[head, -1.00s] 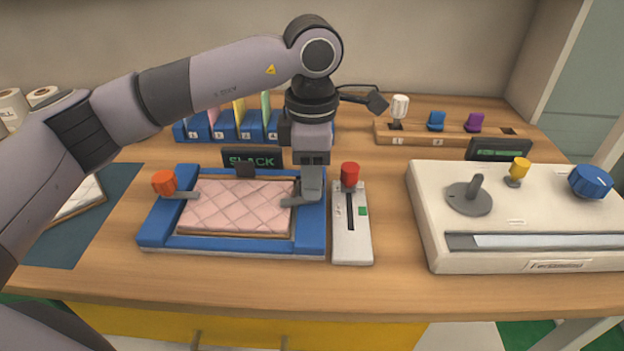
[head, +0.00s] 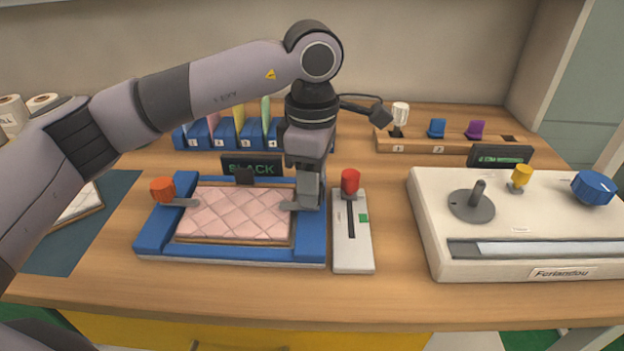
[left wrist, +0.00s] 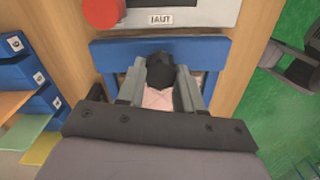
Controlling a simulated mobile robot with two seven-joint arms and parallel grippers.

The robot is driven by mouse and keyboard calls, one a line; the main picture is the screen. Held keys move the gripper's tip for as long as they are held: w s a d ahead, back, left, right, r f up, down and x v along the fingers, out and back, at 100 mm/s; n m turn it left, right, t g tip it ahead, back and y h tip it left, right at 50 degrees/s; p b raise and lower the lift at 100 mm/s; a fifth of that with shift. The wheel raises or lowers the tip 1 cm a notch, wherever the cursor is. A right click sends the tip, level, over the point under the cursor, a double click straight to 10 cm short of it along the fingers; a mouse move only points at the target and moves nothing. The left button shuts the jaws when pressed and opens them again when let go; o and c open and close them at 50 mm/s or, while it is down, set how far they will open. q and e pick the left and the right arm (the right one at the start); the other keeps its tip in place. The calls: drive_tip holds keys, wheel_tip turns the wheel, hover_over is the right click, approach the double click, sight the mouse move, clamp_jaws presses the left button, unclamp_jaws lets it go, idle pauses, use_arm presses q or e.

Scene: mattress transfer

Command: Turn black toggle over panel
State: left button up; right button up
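A pink quilted panel (head: 236,213) lies in a blue frame (head: 230,254) on the table. My left gripper (head: 308,196) points down at the frame's right side. In the left wrist view its fingers are shut on the black toggle's knob (left wrist: 160,72), one finger on each side with no clear gap. In the head view the gripper hides that knob, and a grey lever (head: 292,206) reaches left from beneath it over the panel's right edge. An orange toggle (head: 163,189) at the frame's left has its lever over the panel's left edge. My right gripper is not in view.
A white slider box with a red knob (head: 350,180) stands close right of the frame. A black display (head: 252,166) and blue numbered holders stand behind. A white control console (head: 530,250) is at the right. Bare wood lies in front.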

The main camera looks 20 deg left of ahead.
use_arm(q)
drive_tip(key=o, duration=0.4)
drive_tip(key=shift+r, duration=0.1)
drive_tip(key=shift+r, duration=3.55)
